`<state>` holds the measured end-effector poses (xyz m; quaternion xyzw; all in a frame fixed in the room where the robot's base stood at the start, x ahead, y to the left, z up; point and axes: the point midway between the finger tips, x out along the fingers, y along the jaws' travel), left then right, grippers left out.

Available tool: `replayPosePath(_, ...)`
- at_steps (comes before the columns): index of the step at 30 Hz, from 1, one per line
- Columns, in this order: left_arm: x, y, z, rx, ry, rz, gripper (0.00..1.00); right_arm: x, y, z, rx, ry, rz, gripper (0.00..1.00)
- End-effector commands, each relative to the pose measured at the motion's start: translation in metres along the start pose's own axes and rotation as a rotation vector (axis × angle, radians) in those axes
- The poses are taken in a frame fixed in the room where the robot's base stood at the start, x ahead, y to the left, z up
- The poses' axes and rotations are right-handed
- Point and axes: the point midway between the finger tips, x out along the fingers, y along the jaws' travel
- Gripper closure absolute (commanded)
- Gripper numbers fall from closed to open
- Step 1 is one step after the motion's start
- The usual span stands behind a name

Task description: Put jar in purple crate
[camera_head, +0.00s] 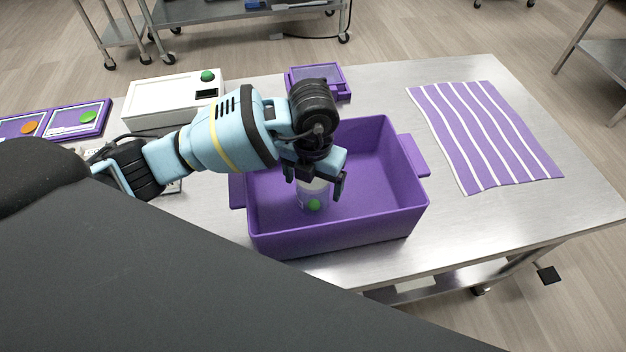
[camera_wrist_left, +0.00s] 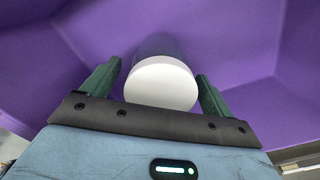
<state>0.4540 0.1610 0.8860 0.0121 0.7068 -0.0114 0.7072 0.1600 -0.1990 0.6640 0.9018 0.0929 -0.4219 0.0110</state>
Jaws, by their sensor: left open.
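The purple crate (camera_head: 400,190) stands on the metal table. The jar (camera_head: 313,203), with a white lid and a green dot on its side, is inside the crate and looks upright on its floor. My left gripper (camera_head: 318,186) reaches down into the crate from above, over the jar's lid. In the left wrist view the white lid (camera_wrist_left: 161,84) sits between the two open fingers, with a gap on each side. The crate's purple inside (camera_wrist_left: 235,40) fills the background there. My right gripper is not in view.
A striped purple cloth (camera_head: 485,135) lies on the table at the right. A white box with a green button (camera_head: 165,100) and a small purple container (camera_head: 335,80) stand behind the crate. The table's front right is bare.

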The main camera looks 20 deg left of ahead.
Motion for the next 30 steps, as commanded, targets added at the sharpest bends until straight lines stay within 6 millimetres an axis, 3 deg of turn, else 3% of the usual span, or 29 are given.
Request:
replayPosePath(18,-0.107,-0.001,0.001,0.0,-0.004,-0.001,0.13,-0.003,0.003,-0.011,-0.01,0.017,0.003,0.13)
replayPosePath(30,-0.12,-0.001,0.0,0.001,0.0,-0.002,0.13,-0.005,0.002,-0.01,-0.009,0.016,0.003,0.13)
